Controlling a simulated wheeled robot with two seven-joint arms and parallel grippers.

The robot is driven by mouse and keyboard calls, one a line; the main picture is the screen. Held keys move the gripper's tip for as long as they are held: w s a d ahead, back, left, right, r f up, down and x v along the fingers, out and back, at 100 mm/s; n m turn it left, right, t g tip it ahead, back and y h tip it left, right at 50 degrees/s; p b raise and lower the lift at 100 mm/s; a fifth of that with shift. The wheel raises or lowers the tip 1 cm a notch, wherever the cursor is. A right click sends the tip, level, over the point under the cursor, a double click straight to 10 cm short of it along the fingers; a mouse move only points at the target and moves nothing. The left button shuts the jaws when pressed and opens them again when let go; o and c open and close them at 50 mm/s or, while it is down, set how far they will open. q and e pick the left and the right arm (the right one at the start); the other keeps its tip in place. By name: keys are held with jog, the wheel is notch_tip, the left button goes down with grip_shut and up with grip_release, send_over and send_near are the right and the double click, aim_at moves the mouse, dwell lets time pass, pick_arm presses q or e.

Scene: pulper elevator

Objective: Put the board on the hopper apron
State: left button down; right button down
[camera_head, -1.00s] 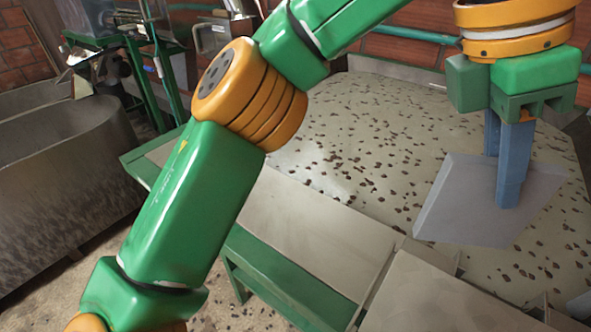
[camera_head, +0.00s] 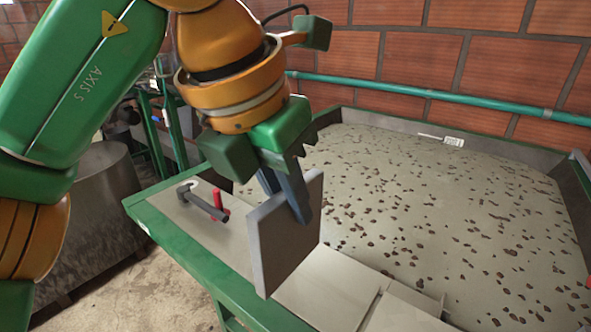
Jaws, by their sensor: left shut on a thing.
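The board is a flat grey square plate (camera_head: 278,245). It shows in the head view left of the middle, tilted nearly upright. My left gripper (camera_head: 302,215) is shut on its upper edge, one blue-grey finger in front of the plate and one behind. The hopper apron (camera_head: 330,287) is the pale flat ledge along the front of the hopper, with a green frame edge. The board hangs in front of it; I cannot tell whether its lower edge touches. My right gripper is out of view.
The hopper bed (camera_head: 430,215) is pale and strewn with dark brown bits. A dark grey handle tool (camera_head: 203,205) and a small red part (camera_head: 220,203) lie on the ledge's left end. A green pipe (camera_head: 430,94) runs along the brick wall.

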pick_arm(q)
jog(key=w+a+x, duration=0.1)
jog(key=w+x, duration=0.1)
jog(key=x, duration=0.8)
jog(key=shift+w+f+p, duration=0.15)
jog(key=shift+w+p, duration=0.05)
jog(key=shift+p, duration=0.25)
jog(key=c, duration=0.8)
grip_release()
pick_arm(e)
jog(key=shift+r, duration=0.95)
pick_arm(q)
jog(key=v, duration=1.2)
jog(key=shift+r, duration=0.2)
jog(key=shift+a, duration=0.1)
